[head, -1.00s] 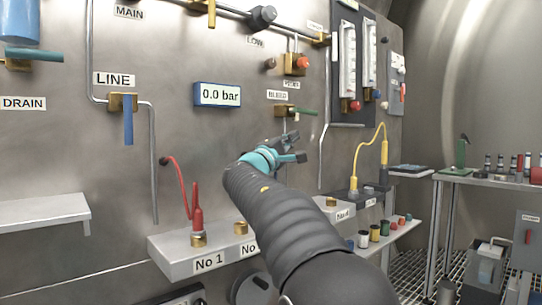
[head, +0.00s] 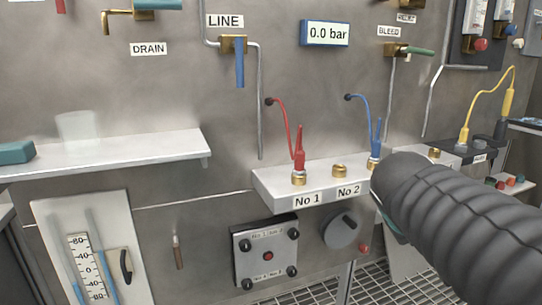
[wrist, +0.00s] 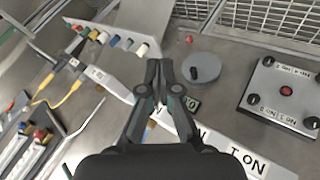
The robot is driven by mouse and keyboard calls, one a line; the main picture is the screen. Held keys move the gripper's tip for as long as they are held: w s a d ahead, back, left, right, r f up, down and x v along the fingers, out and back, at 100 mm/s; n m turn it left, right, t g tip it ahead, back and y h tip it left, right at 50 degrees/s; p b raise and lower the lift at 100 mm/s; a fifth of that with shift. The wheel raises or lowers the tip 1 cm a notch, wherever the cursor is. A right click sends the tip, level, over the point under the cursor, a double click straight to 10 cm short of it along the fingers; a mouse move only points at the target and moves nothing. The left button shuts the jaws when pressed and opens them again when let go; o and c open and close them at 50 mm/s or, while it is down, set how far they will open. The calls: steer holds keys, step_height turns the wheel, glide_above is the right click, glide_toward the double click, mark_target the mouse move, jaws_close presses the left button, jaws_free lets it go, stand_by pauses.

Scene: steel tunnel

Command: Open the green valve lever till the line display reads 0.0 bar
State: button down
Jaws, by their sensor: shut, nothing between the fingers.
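The line display (head: 326,33) on the steel wall reads 0.0 bar. The green valve lever (head: 418,51) at the BLEED label (head: 388,32) points to the right from its brass valve, nearly level. My gripper (wrist: 158,65) shows in the wrist view, its fingers together and empty. In the head view my arm reaches in from the lower right and hides the gripper.
A blue LINE lever (head: 240,68) hangs down. A grey shelf (head: 330,178) carries a red plug (head: 299,152) and a blue plug (head: 376,143) with cords. A white shelf (head: 110,155) is at left. A round dial (head: 341,231) sits below the plug shelf.

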steer(key=s+a+f+m+g+y+p, duration=0.1)
steer(key=s+a+f+m+y, duration=0.1)
steer(key=s+a+f+y, duration=0.3)
steer(key=s+a+f, duration=0.4)
steer(key=s+a, duration=0.1)
steer(key=s, duration=0.2)
steer(key=shift+f+y+p, duration=0.4)
